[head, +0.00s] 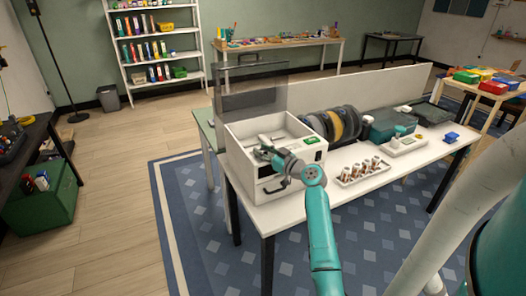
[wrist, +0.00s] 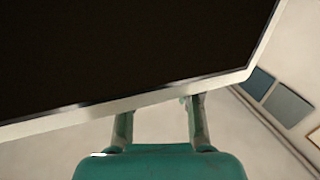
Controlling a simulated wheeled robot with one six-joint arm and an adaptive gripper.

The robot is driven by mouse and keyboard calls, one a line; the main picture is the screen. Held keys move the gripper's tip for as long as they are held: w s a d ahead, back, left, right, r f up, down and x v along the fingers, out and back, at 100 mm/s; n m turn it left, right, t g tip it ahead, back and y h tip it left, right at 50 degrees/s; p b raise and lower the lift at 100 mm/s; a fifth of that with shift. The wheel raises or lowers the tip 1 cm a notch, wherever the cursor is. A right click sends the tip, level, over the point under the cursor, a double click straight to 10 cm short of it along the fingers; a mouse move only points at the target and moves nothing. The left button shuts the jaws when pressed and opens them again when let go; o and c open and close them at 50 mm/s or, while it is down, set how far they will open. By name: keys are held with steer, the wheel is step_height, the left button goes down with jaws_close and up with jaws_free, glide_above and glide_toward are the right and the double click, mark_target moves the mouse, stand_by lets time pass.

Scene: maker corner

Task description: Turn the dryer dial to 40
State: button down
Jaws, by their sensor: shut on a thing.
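The dryer (head: 240,160) is a white box on the white table, with its dark see-through lid (head: 250,92) raised. A small green display (head: 312,140) shows at its right. I cannot make out the dial or its setting. My gripper (head: 268,152) is at the dryer, and my arm covers part of its front. In the wrist view, my gripper's two fingers (wrist: 160,112) stand apart and reach the pale rim of a large dark panel (wrist: 120,50).
Right of the dryer stand several dark and yellow spools (head: 335,123), a teal box (head: 390,122), a tray of small bottles (head: 363,172) and a white scale (head: 405,143). A low pale partition (head: 385,85) runs behind them. Patterned blue carpet (head: 190,240) lies left of the table.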

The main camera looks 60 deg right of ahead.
mark_target(264, 150)
steer(key=shift+n+y, duration=0.8)
steer(key=shift+y, duration=0.5)
steer(key=shift+f+y, duration=0.1)
steer(key=shift+y, duration=0.2)
steer(key=c, duration=0.8)
jaws_free()
step_height(264, 150, up, 10)
steer(key=shift+r, duration=0.1)
steer(key=shift+s, duration=0.1)
